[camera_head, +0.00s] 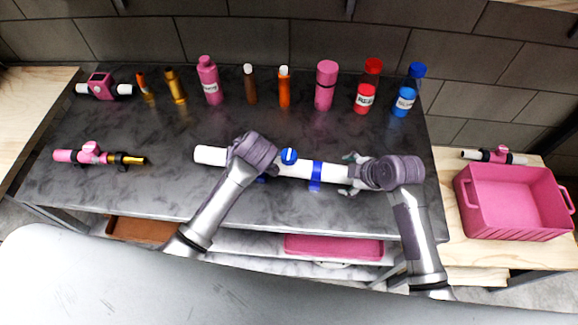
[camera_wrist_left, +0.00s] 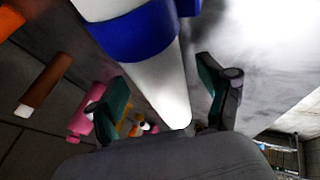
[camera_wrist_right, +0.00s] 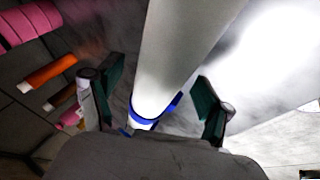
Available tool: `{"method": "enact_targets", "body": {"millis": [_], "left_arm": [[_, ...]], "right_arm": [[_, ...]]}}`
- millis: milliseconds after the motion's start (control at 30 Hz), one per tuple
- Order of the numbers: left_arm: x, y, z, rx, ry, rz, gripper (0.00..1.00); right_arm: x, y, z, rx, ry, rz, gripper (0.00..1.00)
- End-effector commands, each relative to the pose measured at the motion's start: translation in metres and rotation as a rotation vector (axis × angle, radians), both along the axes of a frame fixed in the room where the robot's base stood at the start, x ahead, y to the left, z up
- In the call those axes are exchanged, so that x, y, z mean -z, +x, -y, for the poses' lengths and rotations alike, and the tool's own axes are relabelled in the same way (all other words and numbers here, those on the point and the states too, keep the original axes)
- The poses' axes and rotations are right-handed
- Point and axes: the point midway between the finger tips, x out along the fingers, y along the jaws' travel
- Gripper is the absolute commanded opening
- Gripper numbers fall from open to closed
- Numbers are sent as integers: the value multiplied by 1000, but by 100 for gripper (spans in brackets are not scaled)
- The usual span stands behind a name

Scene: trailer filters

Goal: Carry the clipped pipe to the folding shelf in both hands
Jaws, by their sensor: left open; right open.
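The clipped pipe (camera_head: 290,168) is a long white tube with blue clips and a blue round knob, lying across the front part of the grey marble table (camera_head: 180,185). My left gripper (camera_wrist_left: 163,85) is over its left part, fingers open on either side of the pipe (camera_wrist_left: 165,75); its fingertips are hidden in the head view. My right gripper (camera_head: 352,173) is at the right part, its open fingers to either side of the pipe (camera_wrist_right: 175,50) in the right wrist view. I cannot tell for sure which surface is the folding shelf.
Several bottles and cartridges, including a pink bottle (camera_head: 208,82) and a blue-capped bottle (camera_head: 406,92), line the table's back. A pink valve piece (camera_head: 88,154) lies at left. A pink crate (camera_head: 513,205) stands on a wooden surface (camera_head: 465,250) at right.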

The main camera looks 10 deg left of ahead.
Motion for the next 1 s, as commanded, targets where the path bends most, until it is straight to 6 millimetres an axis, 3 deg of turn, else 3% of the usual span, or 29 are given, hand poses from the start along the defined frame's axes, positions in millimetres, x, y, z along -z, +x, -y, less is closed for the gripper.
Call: {"method": "enact_targets", "body": {"millis": [467,933,1000], "left_arm": [[11,5,-5,0,0,1,80],[10,5,-5,0,-1,0,3],[10,5,-5,0,-1,0,0]], "right_arm": [[10,5,-5,0,0,0,80],[10,5,-5,0,0,0,3],[10,5,-5,0,0,0,0]]}}
